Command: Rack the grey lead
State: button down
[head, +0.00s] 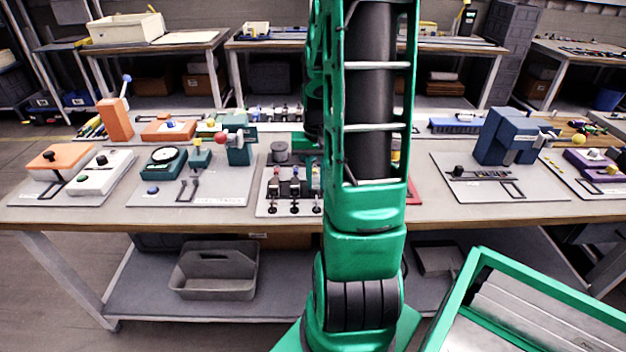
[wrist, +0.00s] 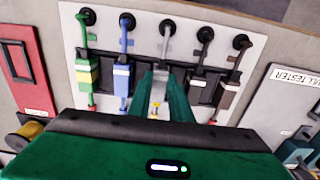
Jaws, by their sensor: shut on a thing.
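In the wrist view, my gripper (wrist: 160,98) has its two green fingers closed around the grey lead (wrist: 158,86). The grey lead's upper end runs up toward a dark socket (wrist: 167,27) on the pale board (wrist: 145,32). The grey body lies in line with a dark rack bar (wrist: 106,64); I cannot tell whether it is seated in a slot. The green lead (wrist: 86,75) and blue lead (wrist: 122,76) hang to its left, the black lead (wrist: 198,84) and brown lead (wrist: 228,91) to its right. In the head view my arm hides my gripper.
A red panel (wrist: 20,66) stands left of the board in the wrist view, and a grey tester panel (wrist: 277,95) stands right. A yellow spool (wrist: 25,134) is at lower left. In the head view, the bench (head: 110,214) carries several other fixtures on both sides.

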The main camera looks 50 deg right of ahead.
jog(key=c, duration=1.5)
grip_release()
jog(key=shift+c, duration=0.2)
jog(key=shift+r, duration=0.1)
notch_tip(320, 180, up, 11)
jog(key=shift+f, duration=0.2)
jog(key=shift+w, duration=0.1)
